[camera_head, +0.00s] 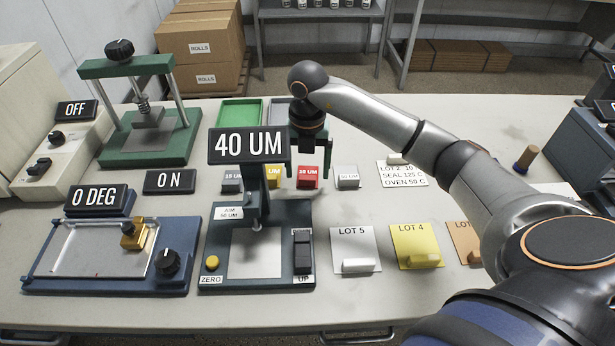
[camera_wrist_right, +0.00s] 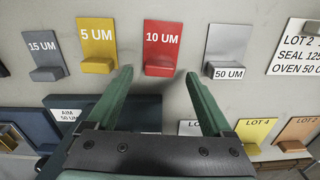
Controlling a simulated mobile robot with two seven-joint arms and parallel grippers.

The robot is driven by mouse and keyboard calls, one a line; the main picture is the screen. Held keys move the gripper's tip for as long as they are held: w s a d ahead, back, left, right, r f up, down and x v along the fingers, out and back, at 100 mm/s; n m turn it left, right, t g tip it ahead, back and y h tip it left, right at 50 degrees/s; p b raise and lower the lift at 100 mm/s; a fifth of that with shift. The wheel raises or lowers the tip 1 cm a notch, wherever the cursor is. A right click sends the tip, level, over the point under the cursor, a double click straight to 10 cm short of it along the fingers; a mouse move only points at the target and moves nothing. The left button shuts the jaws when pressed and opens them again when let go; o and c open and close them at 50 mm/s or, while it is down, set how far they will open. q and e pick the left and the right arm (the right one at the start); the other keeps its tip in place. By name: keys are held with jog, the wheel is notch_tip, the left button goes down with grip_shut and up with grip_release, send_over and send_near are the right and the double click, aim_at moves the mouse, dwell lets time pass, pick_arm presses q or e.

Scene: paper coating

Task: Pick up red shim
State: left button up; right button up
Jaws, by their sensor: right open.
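The red shim (camera_head: 307,178), marked 10 UM, lies on the table behind the thickness gauge, between the yellow shim (camera_head: 272,178) and the grey 50 UM shim (camera_head: 347,178). In the right wrist view the red shim (camera_wrist_right: 163,45) stands just beyond the fingertips, centred between them. My right gripper (camera_wrist_right: 158,75) is open and empty, with a green finger on each side. In the head view my right wrist (camera_head: 307,125) hangs over the row of shims, and the gauge display hides part of the area. My left gripper is not in view.
The gauge (camera_head: 215,265) with its 40 UM display (camera_head: 249,146) stands close in front of the shims. The dark 15 UM shim (camera_wrist_right: 44,52) is at the row's left end. Green and grey trays (camera_head: 240,112) lie behind. Lot cards (camera_head: 356,240) lie in front to the right.

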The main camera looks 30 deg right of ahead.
aim_at(308, 177)
jog(key=shift+f, duration=1.2)
grip_shut()
jog(key=shift+r, duration=0.1)
